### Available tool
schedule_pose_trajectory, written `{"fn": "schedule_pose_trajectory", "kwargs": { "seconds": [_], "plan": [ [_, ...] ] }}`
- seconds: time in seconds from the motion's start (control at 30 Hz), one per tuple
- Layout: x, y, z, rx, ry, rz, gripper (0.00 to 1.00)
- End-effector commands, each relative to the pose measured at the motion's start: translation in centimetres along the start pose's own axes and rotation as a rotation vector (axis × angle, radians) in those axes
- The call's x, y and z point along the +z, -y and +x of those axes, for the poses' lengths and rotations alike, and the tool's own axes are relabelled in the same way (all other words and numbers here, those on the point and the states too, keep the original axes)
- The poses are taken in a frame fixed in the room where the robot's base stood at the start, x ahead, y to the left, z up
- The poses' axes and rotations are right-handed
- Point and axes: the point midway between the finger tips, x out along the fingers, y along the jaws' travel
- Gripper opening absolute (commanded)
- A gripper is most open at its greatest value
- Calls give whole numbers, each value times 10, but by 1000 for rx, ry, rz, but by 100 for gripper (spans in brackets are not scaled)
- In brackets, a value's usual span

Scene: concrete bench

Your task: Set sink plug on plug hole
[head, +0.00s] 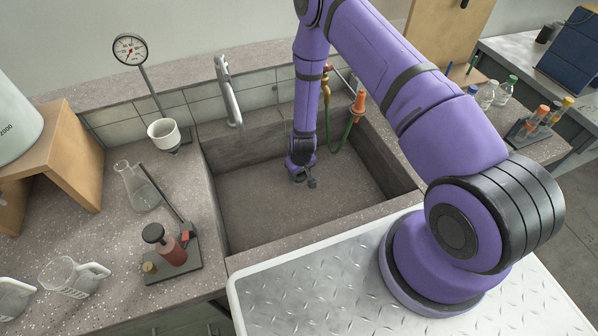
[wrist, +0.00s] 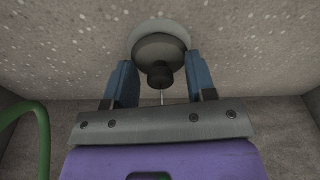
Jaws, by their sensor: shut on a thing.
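The sink plug (wrist: 160,48) is dark grey with a small knob, and sits between the two blue fingers of my gripper (wrist: 160,84) in the wrist view. My gripper is shut on it. A pale round rim, the plug hole (wrist: 177,28), shows behind and around the plug's far edge. The plug covers most of it; I cannot tell whether they touch. In the head view my gripper (head: 302,174) is low inside the sink (head: 255,205), near its floor. The hole is not clearly visible there.
The sink walls stand around my gripper. A tap (head: 229,90) is at the back, and a green hose (head: 341,142) hangs at the right wall; it also shows in the wrist view (wrist: 42,130). A stand with a red-brown bottle (head: 172,250) is left of the sink.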

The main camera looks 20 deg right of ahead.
Motion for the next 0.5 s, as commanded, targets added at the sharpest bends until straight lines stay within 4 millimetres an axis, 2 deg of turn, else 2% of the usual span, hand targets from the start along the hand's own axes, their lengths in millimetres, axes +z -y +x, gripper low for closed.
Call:
{"fn": "schedule_pose_trajectory", "kwargs": {
  "seconds": [0.5],
  "plan": [
    [1, 0, 5, 0, 0, 0, 28]
  ]
}}
